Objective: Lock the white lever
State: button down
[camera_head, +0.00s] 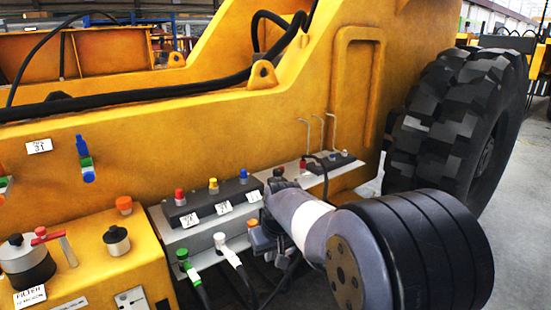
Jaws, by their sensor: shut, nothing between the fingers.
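A white lever-like fitting (229,251) sits on the front of the grey block in the lower middle, with a white top and a dark hose running down from it. It is tilted. Whether it is locked cannot be told. My gripper (264,240) is the small dark part at the end of my grey arm, just right of the white fitting and apart from it. It is shut and empty; its fingertips are small and partly hidden.
A green fitting (187,263) is left of the white one and an orange fitting (252,223) is right of it, near my gripper. A grey manifold block (180,237) carries coloured caps. A red-knobbed lever (46,236) stands on the yellow box at left. A large tyre (455,125) stands right.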

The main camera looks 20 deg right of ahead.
aim_at(306, 174)
jog(key=i+l, duration=1.75)
jog(key=i+j+u, duration=0.05)
